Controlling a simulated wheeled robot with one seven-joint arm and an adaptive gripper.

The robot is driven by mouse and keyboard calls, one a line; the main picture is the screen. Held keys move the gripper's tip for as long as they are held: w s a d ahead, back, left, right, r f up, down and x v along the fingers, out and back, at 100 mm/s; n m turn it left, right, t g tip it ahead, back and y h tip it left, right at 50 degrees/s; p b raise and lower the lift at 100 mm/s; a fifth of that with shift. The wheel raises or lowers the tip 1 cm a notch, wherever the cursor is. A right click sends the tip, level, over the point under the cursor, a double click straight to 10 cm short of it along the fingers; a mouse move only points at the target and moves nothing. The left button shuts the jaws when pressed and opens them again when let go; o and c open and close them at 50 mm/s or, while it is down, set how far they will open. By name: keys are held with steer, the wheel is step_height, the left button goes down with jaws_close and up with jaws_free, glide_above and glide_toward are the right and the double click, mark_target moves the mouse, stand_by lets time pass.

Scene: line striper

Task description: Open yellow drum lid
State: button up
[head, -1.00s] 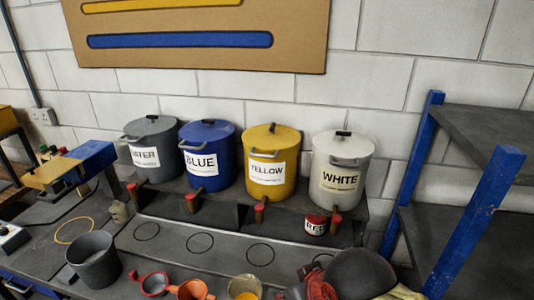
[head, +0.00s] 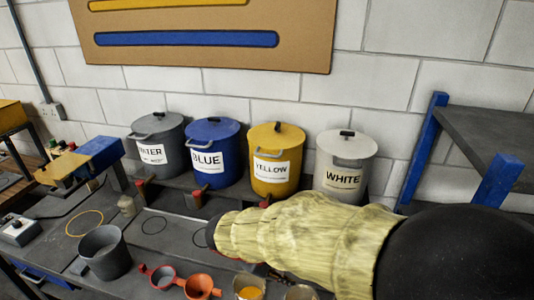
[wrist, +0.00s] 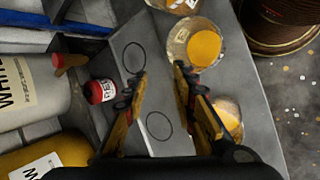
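The yellow drum (head: 275,186) stands on the back ledge between the blue and white drums. Its yellow lid (head: 279,134) sits flat on top and has a small dark knob. The drum also shows at the lower left of the wrist view (wrist: 70,146), where its lid cannot be seen. My gripper (wrist: 160,75) is open and empty, its two fingers apart above the grey bench. It is beside the drums, not touching the yellow one. In the head view my sleeved arm crosses in front of the drums, and the fingers cannot be made out.
The blue drum (head: 211,158) and white drum (head: 343,165) flank the yellow one closely. A small red can (wrist: 101,91) stands near the white drum. Cups with yellow contents (wrist: 204,47) stand on the bench. A blue-posted shelf (head: 420,150) stands at the right.

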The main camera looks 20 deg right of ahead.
steer(key=w+d+r+n+t+h, duration=0.2)
steer(key=w+h, duration=0.3)
steer(key=w, duration=0.5)
steer(key=m+t+h+p, duration=0.1)
steer(key=m+t+h, duration=0.1)
steer(key=t+h, duration=0.45)
glide_toward(267, 156)
steer(key=w+d+t+y, duration=0.1)
steer(key=d+t+y, duration=0.1)
steer(key=d, duration=0.1)
steer(key=x, duration=0.7)
steer(key=shift+r, duration=0.35)
steer(key=shift+c, duration=0.6)
jaws_close()
